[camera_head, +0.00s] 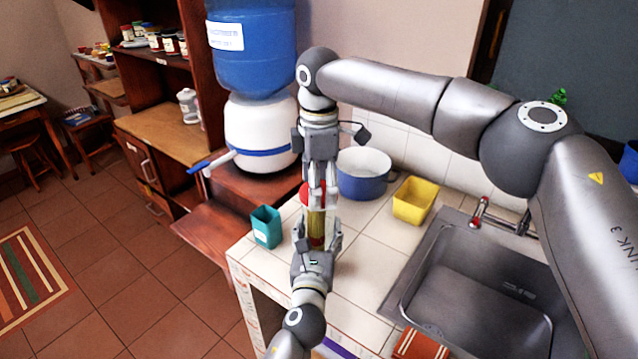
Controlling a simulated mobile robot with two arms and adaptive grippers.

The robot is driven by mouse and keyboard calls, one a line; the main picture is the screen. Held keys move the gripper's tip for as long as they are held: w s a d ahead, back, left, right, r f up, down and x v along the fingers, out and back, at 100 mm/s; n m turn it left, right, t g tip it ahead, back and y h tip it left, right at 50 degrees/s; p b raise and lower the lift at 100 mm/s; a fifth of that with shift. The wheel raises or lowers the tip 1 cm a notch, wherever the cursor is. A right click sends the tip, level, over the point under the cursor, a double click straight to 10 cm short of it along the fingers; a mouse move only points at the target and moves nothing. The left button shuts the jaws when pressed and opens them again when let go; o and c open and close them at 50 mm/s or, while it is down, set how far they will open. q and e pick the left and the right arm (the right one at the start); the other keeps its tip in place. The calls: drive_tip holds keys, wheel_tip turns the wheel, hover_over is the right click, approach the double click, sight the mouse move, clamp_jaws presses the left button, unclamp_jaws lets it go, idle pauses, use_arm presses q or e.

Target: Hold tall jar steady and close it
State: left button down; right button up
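The tall jar (316,222) stands upright near the left edge of the tiled counter, with yellowish and red contents or sides. My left gripper (318,237) reaches from the front, with one finger on each side of the jar's lower part. Whether both fingers press on it is unclear. My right gripper (321,205) points down from above, its fingertips at the top of the jar. Its fingers hide the jar's mouth, so I cannot tell whether they grip a lid. A red part (305,190) shows beside these fingers; whether it belongs to the jar is unclear.
A teal container (266,227) stands left of the jar, close to the counter edge. A blue pot (362,181) and a yellow container (411,205) stand behind to the right. The sink (470,290) lies at right. Bare tiles lie between jar and sink.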

drive_tip(key=c, duration=0.6)
drive_tip(key=m, duration=0.3)
drive_tip(key=shift+s+a+f, duration=0.1)
drive_tip(key=m, duration=0.5)
drive_tip(key=shift+m, duration=0.3)
drive_tip(key=o, duration=1.1)
drive_tip(key=shift+r, duration=2.35)
drive_tip(key=shift+r, duration=0.1)
drive_tip(key=shift+c, duration=0.2)
